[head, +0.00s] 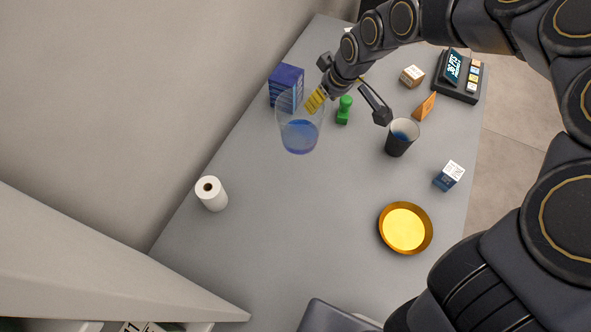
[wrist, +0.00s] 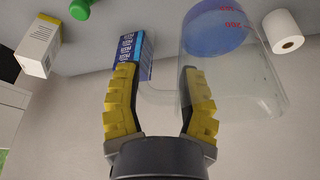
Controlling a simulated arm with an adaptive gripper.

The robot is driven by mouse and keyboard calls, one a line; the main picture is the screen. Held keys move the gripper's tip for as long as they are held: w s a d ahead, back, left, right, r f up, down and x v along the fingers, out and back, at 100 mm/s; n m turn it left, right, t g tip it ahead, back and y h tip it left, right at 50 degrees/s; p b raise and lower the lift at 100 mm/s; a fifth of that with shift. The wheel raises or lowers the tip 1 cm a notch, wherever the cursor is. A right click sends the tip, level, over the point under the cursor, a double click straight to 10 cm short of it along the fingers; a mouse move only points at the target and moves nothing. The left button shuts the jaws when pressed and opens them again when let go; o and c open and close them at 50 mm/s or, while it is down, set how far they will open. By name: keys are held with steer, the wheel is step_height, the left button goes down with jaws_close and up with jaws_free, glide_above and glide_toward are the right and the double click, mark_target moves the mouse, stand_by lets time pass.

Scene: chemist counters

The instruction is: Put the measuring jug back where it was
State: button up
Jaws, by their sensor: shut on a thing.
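The measuring jug (head: 300,128) is clear, with blue liquid at its bottom. It is near the blue box at the counter's wall side. My gripper (head: 316,100), with yellow fingers, is at the jug's upper right side in the head view. In the wrist view the jug (wrist: 232,75) fills the right side, with red markings near its blue end. The gripper (wrist: 157,70) is shut on the jug, apparently at its handle between the fingers. I cannot tell whether the jug's base touches the counter.
A blue box (head: 288,82) and green object (head: 344,110) are close by. A white roll (head: 211,194) stands left. A dark cup (head: 402,137), small blue-white box (head: 449,175) and yellow dish (head: 404,229) are right. The middle-left counter (head: 270,225) is clear.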

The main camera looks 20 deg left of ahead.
steer(key=shift+s+a, duration=0.3)
steer(key=shift+a, duration=0.1)
steer(key=shift+f, duration=6.45)
steer(key=shift+f, duration=0.15)
steer(key=o, duration=1)
steer(key=v, duration=1.2)
